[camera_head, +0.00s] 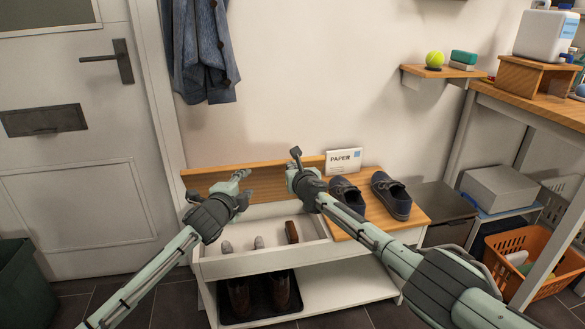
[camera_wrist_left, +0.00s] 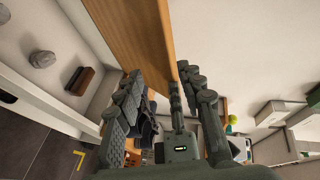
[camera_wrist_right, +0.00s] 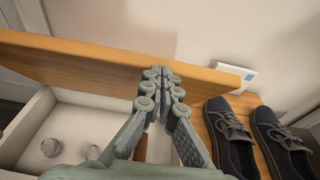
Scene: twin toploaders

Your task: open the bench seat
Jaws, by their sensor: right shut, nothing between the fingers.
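The bench has a wooden seat in two parts. The left seat lid (camera_head: 265,177) stands raised on its long edge near the wall, with the white compartment (camera_head: 210,258) open below it. My left gripper (camera_head: 242,182) is in front of the lid's left part. In the left wrist view its fingers (camera_wrist_left: 160,88) are spread, with the lid's edge (camera_wrist_left: 150,40) showing beyond and between them; contact is unclear. My right gripper (camera_head: 296,155) is shut and empty near the lid's right end. In the right wrist view the lid (camera_wrist_right: 80,62) runs behind its closed fingers (camera_wrist_right: 160,75).
Dark shoes (camera_head: 391,194) and a paper pack (camera_head: 344,161) sit on the flat right seat part (camera_head: 365,222). The compartment holds a brush (camera_head: 292,232) and pale knobs (camera_head: 258,242). A coat (camera_head: 205,50) hangs above; an orange basket (camera_head: 520,265) stands at right.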

